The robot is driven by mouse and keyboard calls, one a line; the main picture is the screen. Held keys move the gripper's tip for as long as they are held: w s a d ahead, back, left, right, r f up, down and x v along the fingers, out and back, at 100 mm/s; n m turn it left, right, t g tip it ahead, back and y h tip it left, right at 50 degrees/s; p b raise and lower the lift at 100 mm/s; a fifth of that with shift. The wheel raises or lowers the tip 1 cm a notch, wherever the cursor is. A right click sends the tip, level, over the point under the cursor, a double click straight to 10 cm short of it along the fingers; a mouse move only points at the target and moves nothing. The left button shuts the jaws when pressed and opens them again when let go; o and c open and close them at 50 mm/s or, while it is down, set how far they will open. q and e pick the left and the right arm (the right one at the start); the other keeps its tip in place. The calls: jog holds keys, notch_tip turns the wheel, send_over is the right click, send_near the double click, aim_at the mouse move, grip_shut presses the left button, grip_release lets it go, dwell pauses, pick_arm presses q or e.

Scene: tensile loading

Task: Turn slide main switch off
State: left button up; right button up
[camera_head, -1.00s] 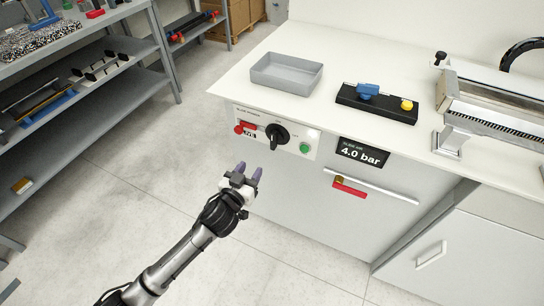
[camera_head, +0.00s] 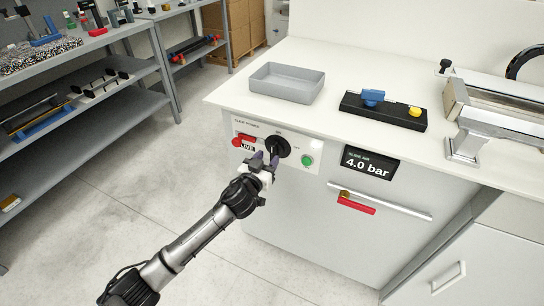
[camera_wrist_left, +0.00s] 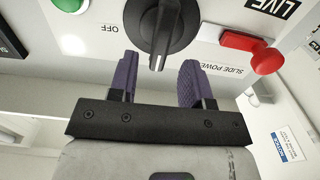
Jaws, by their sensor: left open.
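The slide main switch is a black rotary knob (camera_head: 277,147) on the white slide power panel (camera_head: 313,148) at the front of the bench. It also shows large in the left wrist view (camera_wrist_left: 160,22), where its handle lies between and just beyond the fingertips. The word OFF is printed beside it. My left gripper (camera_head: 264,158) is open, with its two purple fingers (camera_wrist_left: 158,75) just short of the knob. I cannot tell whether a finger touches the handle. My right gripper is not in view.
A green button (camera_head: 307,160) sits right of the knob, and a red tag (camera_head: 246,138) and red knob lie left. A 4.0 bar display (camera_head: 369,163) and a red-handled valve (camera_head: 356,204) are further right. A grey tray (camera_head: 287,82) stands on the bench.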

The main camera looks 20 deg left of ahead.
aim_at(272, 153)
pick_arm(q)
jog(key=shift+w+d+b, duration=0.2)
jog(key=shift+w+b, duration=0.35)
jog(key=shift+w, duration=1.3)
grip_shut()
